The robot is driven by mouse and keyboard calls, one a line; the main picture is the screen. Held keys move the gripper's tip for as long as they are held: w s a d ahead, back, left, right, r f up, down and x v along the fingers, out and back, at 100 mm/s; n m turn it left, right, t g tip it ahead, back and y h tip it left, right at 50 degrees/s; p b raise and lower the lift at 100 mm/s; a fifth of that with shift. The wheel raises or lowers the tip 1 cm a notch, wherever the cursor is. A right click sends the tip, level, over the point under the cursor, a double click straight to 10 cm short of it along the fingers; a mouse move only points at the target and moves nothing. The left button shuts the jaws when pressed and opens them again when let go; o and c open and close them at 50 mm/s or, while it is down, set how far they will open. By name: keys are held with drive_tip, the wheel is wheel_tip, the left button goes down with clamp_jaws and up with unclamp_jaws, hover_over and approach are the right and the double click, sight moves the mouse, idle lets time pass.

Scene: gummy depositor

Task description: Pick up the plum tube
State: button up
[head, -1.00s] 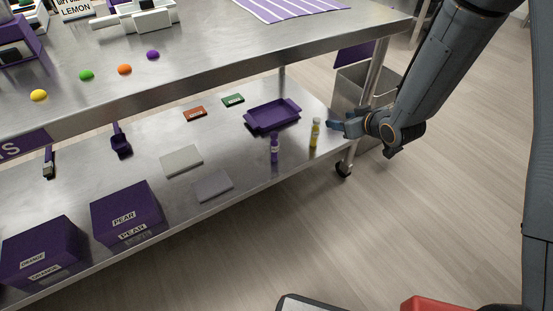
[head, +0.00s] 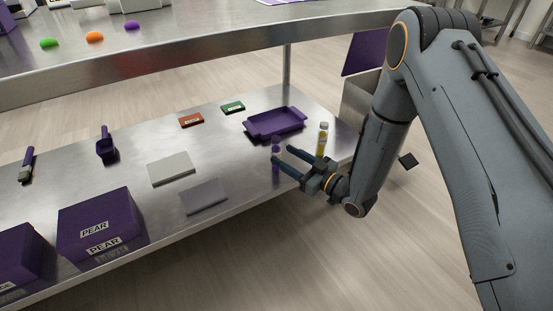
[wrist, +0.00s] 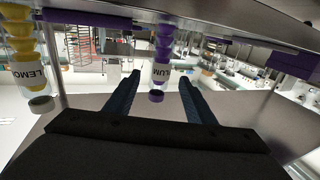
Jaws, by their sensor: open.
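The plum tube (head: 276,149) stands upright on the lower shelf, partly hidden behind my gripper in the head view. In the wrist view, which looks upside down, the plum tube (wrist: 161,55) shows purple contents and a white label with "LUM" readable. My gripper (head: 282,158) is open and low, its fingers pointing at the tube. In the wrist view the tube lies between the two fingers of my gripper (wrist: 160,79), with a gap on each side. I cannot tell how far the fingertips reach past it.
A yellow lemon tube (head: 322,139) stands just right of the plum tube; it also shows in the wrist view (wrist: 29,70). A purple tray (head: 262,131) lies behind. Grey pads and purple boxes (head: 101,225) are to the left. The upper tabletop (head: 200,49) overhangs the shelf.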

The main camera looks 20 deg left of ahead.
sight(280, 153)
drive_tip(key=b+x, duration=0.2)
drive_tip(key=x, duration=0.2)
drive_tip(key=shift+f, duration=0.1)
drive_tip(key=shift+w+a, duration=0.2)
drive_tip(key=shift+a, duration=0.25)
drive_tip(key=shift+c, duration=0.5)
drive_tip(key=c, duration=1.1)
